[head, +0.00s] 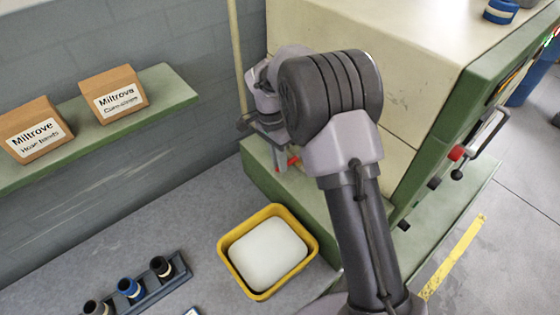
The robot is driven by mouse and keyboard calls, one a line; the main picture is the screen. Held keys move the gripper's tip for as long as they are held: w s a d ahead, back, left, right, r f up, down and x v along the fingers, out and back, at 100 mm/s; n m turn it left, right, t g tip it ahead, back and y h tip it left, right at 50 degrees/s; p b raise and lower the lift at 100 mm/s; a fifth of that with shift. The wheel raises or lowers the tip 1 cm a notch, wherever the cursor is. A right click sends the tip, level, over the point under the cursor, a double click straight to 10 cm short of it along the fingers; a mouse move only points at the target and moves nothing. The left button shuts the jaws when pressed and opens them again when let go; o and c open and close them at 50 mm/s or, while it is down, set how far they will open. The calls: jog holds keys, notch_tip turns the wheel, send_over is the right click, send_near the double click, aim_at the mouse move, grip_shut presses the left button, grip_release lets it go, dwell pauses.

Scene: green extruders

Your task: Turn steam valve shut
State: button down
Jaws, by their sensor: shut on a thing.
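A small red handle (293,161), which looks like the steam valve's, shows low against the green base of the machine, just below my wrist. A grey stub (280,156) stands beside it. My gripper (278,143) is at the red handle and is shut on it. My own arm covers much of the gripper, so the fingertips and the exact grasp are hard to see. The handle's angle and the rest of the valve are largely hidden.
The cream and green machine (400,40) fills the right. A thin pipe (238,45) runs up the wall. A green shelf (170,95) holds two cardboard boxes. A yellow tub (225,262) and a rack (150,292) with several fittings sit below.

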jog(key=c, duration=1.4)
grip_release()
jog(key=w+r+p, duration=0.1)
jog(key=r, duration=0.4)
jog(key=w+a+r+p, duration=0.1)
jog(key=r+p, duration=0.1)
jog(key=r, duration=0.4)
jog(key=w+r+p, duration=0.1)
jog(key=r, duration=0.5)
jog(key=shift+a+p, duration=0.4)
jog(key=s+d+n+t+y+b, duration=0.1)
jog(key=s+d+n+t+b, duration=0.15)
jog(key=s+b, duration=0.45)
jog(key=s+d+n+t+y+b, duration=0.1)
jog(key=s+d+n+b, duration=0.15)
jog(key=s+b, duration=0.45)
jog(key=s+f+t+b, duration=0.1)
jog(key=s+f, duration=0.2)
jog(key=s, duration=0.2)
jog(key=s+d+f+n+t+b, duration=0.1)
jog(key=s+f+b, duration=0.1)
jog(key=s+f, duration=0.2)
jog(key=s+d+f+n+t+y+b, duration=0.1)
jog(key=s+f+t+b, duration=0.1)
jog(key=s, duration=0.5)
jog(key=shift+s+f, duration=0.1)
jog(key=shift+f, duration=0.55)
